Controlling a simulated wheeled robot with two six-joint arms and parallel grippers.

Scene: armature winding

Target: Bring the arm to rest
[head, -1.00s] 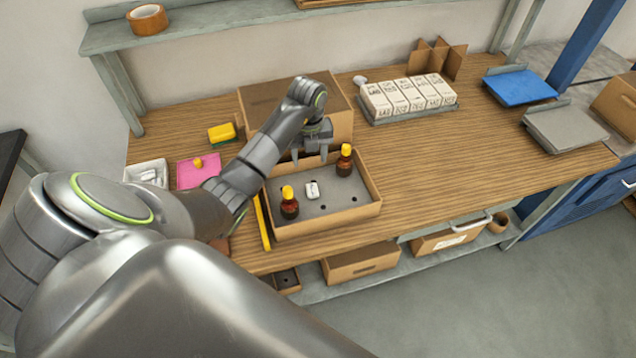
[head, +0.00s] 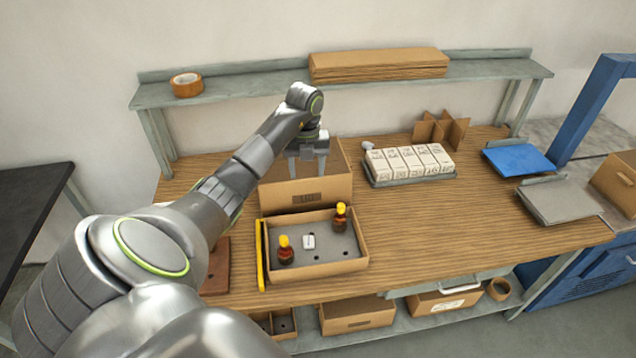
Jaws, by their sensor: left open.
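My left arm comes in from the lower left. Its gripper (head: 308,172) points down with its two fingers apart, empty, over the open cardboard box (head: 310,192) at the back of the bench. In front of that box is a shallow cardboard tray (head: 330,268) with a grey holed insert. It holds two brown bottles with yellow caps, one at the left (head: 285,254) and one at the back right (head: 340,220). A small white piece (head: 309,241) lies between them. My right gripper is not in view.
A yellow strip (head: 260,256) lies along the tray's left side. White cartons (head: 408,164) stand in a grey tray at the back, near a cardboard divider (head: 440,130). A shelf (head: 240,88) with tape (head: 186,84) and flat cardboard (head: 380,65) runs behind. The bench right of the tray is clear.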

